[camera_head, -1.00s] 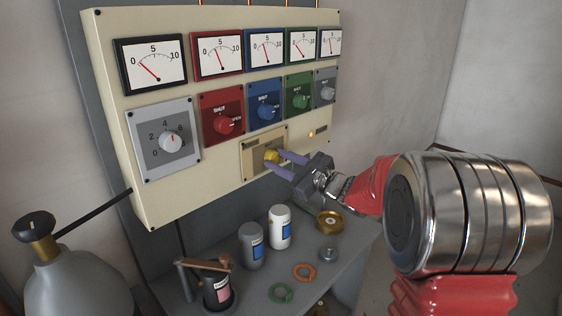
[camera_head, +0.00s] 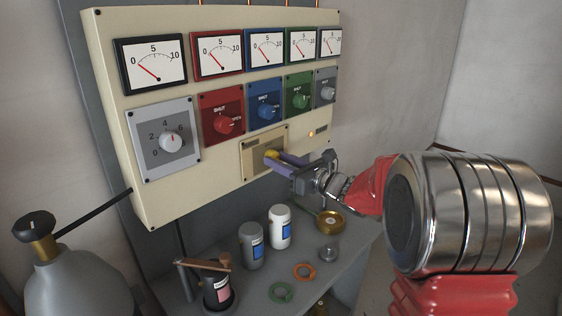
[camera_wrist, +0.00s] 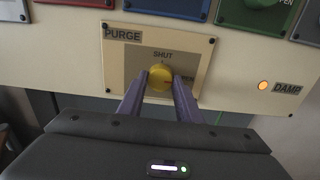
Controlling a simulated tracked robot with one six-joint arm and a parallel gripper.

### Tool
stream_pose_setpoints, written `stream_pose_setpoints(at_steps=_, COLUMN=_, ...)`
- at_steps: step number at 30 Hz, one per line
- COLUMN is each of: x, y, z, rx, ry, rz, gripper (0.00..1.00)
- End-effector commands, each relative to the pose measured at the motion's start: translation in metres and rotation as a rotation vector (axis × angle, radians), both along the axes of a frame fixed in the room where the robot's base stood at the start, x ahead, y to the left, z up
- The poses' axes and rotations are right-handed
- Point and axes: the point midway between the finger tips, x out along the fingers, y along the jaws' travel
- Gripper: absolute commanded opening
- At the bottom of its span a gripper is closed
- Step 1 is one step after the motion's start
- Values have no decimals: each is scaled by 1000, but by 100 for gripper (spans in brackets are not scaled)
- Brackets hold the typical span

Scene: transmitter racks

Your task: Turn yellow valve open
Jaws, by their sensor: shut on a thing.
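The yellow valve (camera_wrist: 160,78) is a round knob on a beige plate marked PURGE (camera_wrist: 150,55), with SHUT printed above it and a partly hidden word to its right. In the head view the yellow valve (camera_head: 271,154) shows low on the panel, partly covered by the fingers. My gripper (camera_head: 275,159) reaches in from the right, and its purple fingers are shut on the yellow valve. In the wrist view my gripper (camera_wrist: 159,84) has one finger on each side of the knob.
The cream panel (camera_head: 225,180) carries red, blue, green and grey knobs and several gauges close above. An orange lamp (camera_wrist: 263,85) sits right of the plate. Below, a grey bench (camera_head: 265,270) holds a white bottle (camera_head: 280,228), a grey bottle (camera_head: 251,245) and rings.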

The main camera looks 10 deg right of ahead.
Motion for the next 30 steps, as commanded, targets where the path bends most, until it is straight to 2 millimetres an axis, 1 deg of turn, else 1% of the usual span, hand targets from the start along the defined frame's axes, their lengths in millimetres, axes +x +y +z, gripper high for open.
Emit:
stream_pose_setpoints(at_steps=3, x=1, y=-2, z=0, rx=2, ry=0, rz=-5, gripper=9)
stream_pose_setpoints(at_steps=4, x=1, y=-2, z=0, rx=2, ry=0, rz=-6, gripper=32)
stream_pose_setpoints(at_steps=12, x=1, y=-1, z=1, rx=1, ry=-1, rz=-3, gripper=50)
stream_pose_setpoints(at_steps=19, x=0, y=-1, z=1, rx=1, ry=-1, rz=-2, gripper=50)
stream_pose_setpoints(at_steps=23, x=-4, y=-4, z=1, rx=0, ry=-2, rz=-3, gripper=50)
stream_pose_setpoints(at_steps=26, x=-11, y=-9, z=1, rx=-1, ry=-2, rz=-3, gripper=50)
stream_pose_setpoints(at_steps=30, x=-27, y=-20, z=1, rx=0, ry=-1, rz=-5, gripper=50)
